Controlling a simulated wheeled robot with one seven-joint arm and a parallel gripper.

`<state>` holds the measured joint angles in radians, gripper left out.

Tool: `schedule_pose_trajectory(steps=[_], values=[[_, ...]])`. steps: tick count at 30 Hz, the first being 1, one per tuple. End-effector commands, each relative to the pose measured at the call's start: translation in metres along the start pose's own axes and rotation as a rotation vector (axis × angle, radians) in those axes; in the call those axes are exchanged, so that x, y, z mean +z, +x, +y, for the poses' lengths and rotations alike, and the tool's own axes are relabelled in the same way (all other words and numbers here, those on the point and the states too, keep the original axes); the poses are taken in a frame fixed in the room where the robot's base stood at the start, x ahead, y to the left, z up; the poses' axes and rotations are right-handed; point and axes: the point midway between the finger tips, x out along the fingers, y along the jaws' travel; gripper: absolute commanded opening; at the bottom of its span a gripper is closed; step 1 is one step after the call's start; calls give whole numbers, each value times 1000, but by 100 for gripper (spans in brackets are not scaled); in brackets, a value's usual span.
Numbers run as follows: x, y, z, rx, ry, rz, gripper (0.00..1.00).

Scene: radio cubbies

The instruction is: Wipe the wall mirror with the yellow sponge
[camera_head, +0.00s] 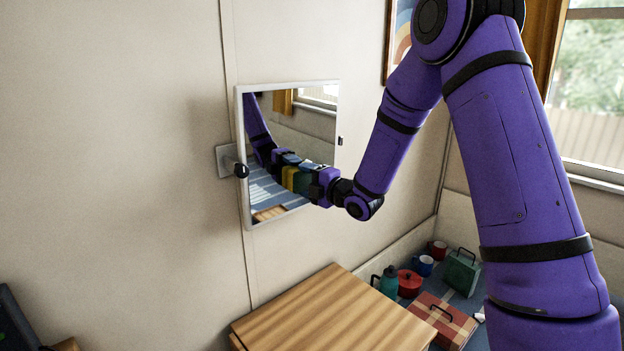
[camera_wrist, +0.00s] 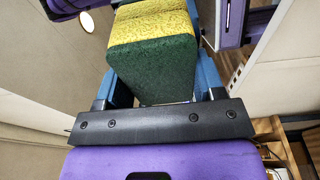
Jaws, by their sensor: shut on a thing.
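The wall mirror (camera_head: 290,107) has a pale frame and hangs on a bracket on the left wall, facing my arm. My gripper (camera_head: 304,178) is at the mirror's lower right part, shut on the yellow sponge (camera_head: 292,178). In the wrist view the sponge (camera_wrist: 152,27) has a yellow face pointing away from me and a dark green layer nearer my gripper (camera_wrist: 158,75), between blue fingers. The yellow face is at or very close to the glass. The reflection merges with it, so I cannot tell whether they touch. The mirror reflects my arm.
A wooden table (camera_head: 335,310) stands below the mirror. Right of it, a teal bottle (camera_head: 389,281), a red pot (camera_head: 409,284), a blue mug (camera_head: 424,265), a green box (camera_head: 461,272) and a plaid box (camera_head: 440,318) sit lower down.

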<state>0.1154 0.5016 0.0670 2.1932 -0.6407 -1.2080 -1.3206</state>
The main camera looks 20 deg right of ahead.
Motion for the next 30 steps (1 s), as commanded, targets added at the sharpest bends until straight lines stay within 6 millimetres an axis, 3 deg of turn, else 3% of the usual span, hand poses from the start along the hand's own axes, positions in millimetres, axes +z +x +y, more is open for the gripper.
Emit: schedule_pose_trajectory(steps=[1, 6, 16, 30], values=[[-10, 4, 1, 3, 0, 14, 44], [-20, 7, 1, 4, 0, 15, 41], [-22, 6, 2, 5, -1, 17, 40], [-24, -34, 1, 3, -1, 9, 40]])
